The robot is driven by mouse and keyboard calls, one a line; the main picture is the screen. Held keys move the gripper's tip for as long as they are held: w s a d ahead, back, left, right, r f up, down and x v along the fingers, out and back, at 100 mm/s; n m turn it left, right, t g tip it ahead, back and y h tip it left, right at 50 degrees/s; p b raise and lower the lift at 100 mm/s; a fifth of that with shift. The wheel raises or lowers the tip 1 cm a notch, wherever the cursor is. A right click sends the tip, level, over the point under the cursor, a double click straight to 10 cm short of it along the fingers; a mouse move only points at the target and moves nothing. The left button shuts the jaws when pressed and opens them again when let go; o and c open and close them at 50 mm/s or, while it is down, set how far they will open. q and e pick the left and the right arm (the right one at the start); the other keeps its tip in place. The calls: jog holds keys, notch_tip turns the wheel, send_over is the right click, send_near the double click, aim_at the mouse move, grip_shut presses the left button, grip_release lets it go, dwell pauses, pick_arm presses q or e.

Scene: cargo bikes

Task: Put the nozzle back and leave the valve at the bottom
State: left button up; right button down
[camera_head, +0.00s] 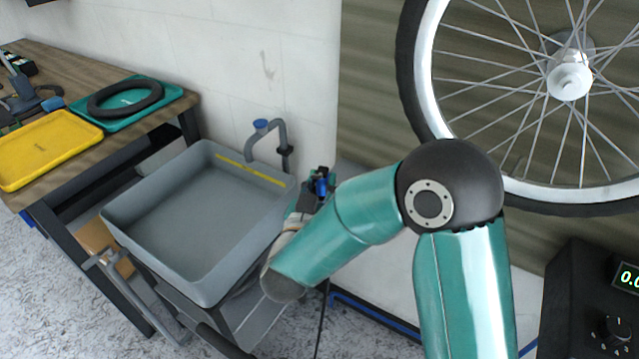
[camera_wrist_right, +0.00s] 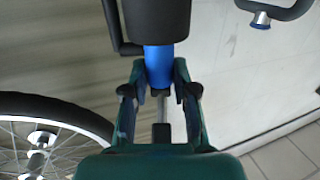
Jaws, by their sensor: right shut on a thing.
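My right gripper (camera_head: 320,184) is beside the right rim of the grey basin, partly hidden behind my own arm. In the right wrist view my right gripper (camera_wrist_right: 159,88) is shut on a blue and black piece, which I take to be the nozzle (camera_wrist_right: 158,62). Its blue part lies between the fingers, below a thick black part. A little blue of the nozzle (camera_head: 321,186) also shows in the head view. The spoked wheel (camera_head: 424,75) stands at the upper right, and partly at the left of the wrist view (camera_wrist_right: 62,106). My left gripper is out of view.
The grey basin (camera_head: 118,212) has a grey tap (camera_head: 281,135) with a blue cap behind it. A workbench (camera_head: 180,108) at left holds a yellow tray (camera_head: 45,145) and a teal tray (camera_head: 172,93) with a black ring. A black box (camera_head: 578,300) with a display is at lower right.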

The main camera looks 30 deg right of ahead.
jog(key=c, duration=0.8)
grip_release()
jog(key=shift+o, duration=0.4)
jog(key=shift+a, duration=0.1)
jog(key=shift+b+v, duration=0.3)
jog(key=shift+v, duration=1.35)
jog(key=v, duration=0.6)
jog(key=shift+s+a+b, duration=0.15)
jog(key=shift+s+b, duration=0.05)
jog(key=shift+b, duration=0.1)
